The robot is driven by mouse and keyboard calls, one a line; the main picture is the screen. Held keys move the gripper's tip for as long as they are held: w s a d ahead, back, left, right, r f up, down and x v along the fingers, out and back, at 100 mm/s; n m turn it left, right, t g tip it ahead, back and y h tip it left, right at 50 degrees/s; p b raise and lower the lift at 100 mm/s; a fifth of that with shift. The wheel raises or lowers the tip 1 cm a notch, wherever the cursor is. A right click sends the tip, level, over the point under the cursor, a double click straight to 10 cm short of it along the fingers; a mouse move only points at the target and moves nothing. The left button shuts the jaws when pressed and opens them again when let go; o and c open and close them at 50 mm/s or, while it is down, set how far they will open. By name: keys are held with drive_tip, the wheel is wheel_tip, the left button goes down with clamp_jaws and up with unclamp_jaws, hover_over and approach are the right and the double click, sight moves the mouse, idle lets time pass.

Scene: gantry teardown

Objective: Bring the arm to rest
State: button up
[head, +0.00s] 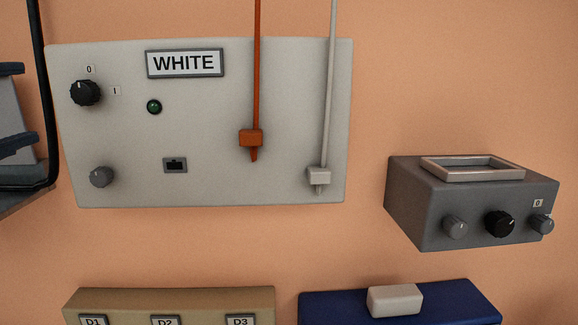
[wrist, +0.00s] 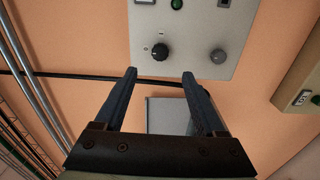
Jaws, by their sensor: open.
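My gripper (wrist: 159,73) is open, with two dark blue fingers apart and nothing held between them. In the head view, its fingers (head: 27,104) show at the left edge, left of the WHITE panel (head: 215,170); the rest of the arm is out of view. In the wrist view, the fingertips point toward the edge of the panel (wrist: 185,65) near its black selector knob (wrist: 159,52), without visible contact. A grey box-like thing (wrist: 168,115) shows behind the fingers, partly hidden by my gripper.
A black cable (head: 43,110) runs down beside the panel, close to the fingers. Orange (head: 257,70) and white (head: 331,90) rods hang before the panel. A grey knobbed box (head: 405,205), a tan box (head: 255,297) and a blue box (head: 455,300) stand around. Metal rails (wrist: 32,75) lie left in the wrist view.

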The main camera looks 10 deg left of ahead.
drive_tip(key=w+d+f+m+t+b, duration=0.25)
drive_tip(key=d+m, duration=0.25)
drive_tip(key=d, duration=0.4)
drive_tip(key=w+d+f+m+t+b, duration=0.25)
drive_tip(key=d+m, duration=0.25)
drive_tip(key=d, duration=0.3)
drive_tip(key=s+d+r+m+t+h+b, duration=0.1)
drive_tip(key=s+d+m+t+h+b, duration=0.2)
drive_tip(key=s+d+m, duration=0.3)
drive_tip(key=d+m+t+h, duration=0.1)
drive_tip(key=d+m, duration=0.3)
drive_tip(key=d, duration=0.5)
drive_tip(key=shift+s+t, duration=0.2)
drive_tip(key=shift+t, duration=0.2)
